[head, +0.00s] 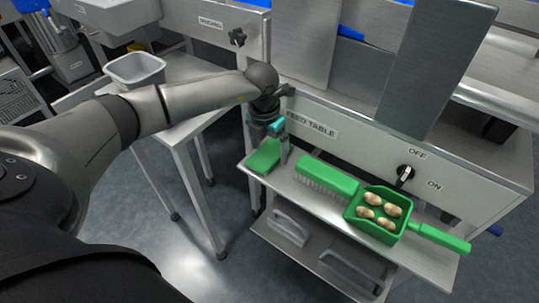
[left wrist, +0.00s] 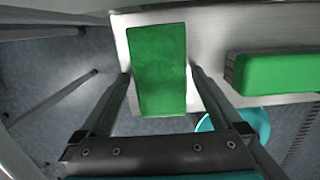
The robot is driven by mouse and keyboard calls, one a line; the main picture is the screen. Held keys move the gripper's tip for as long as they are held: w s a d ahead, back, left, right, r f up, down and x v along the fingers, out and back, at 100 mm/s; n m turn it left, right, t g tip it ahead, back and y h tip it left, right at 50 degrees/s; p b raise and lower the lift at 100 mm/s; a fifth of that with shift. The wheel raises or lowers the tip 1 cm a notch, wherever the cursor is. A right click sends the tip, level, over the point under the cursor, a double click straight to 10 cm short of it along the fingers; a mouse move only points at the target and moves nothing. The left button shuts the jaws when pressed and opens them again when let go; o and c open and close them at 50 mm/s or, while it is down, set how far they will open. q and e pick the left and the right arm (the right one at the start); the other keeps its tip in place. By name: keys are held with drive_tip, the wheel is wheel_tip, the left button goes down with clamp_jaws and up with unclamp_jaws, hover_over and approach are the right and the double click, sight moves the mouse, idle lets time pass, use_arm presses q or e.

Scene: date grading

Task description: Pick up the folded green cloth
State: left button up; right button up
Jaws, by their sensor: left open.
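The folded green cloth (head: 262,158) lies flat at the left end of the narrow metal shelf in the head view. In the left wrist view the cloth (left wrist: 157,62) is a green rectangle. My left gripper (head: 284,157) hangs over the shelf at the cloth, pointing down. In the left wrist view my left gripper (left wrist: 159,76) is open, with one finger on each side of the cloth and nothing held between them. I cannot tell its exact height above the cloth. My right gripper is not in view.
A green brush (head: 328,177) lies right of the cloth, then a green scoop (head: 440,238) holding several dates. The feed table panel (head: 345,135) with a switch knob (head: 405,172) rises behind the shelf (head: 290,186). A grey tub (head: 135,70) stands on a side table at left.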

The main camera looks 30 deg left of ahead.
sight(267, 153)
use_arm(q)
drive_tip(key=c, duration=1.2)
drive_tip(key=shift+o, duration=0.2)
drive_tip(key=shift+r, duration=0.1)
drive_tip(key=shift+r, duration=0.15)
drive_tip(key=shift+r+p, duration=0.25)
drive_tip(key=shift+p, duration=0.1)
drive_tip(key=r+p, duration=0.1)
drive_tip(key=s+r+p, duration=0.1)
drive_tip(key=shift+a+r, duration=0.15)
drive_tip(key=shift+r, duration=0.25)
drive_tip(key=s+a+p, duration=0.1)
drive_tip(key=s+p, duration=0.2)
drive_tip(key=s, duration=1.4)
drive_tip(key=shift+f+p, duration=0.15)
drive_tip(key=shift+p, duration=0.2)
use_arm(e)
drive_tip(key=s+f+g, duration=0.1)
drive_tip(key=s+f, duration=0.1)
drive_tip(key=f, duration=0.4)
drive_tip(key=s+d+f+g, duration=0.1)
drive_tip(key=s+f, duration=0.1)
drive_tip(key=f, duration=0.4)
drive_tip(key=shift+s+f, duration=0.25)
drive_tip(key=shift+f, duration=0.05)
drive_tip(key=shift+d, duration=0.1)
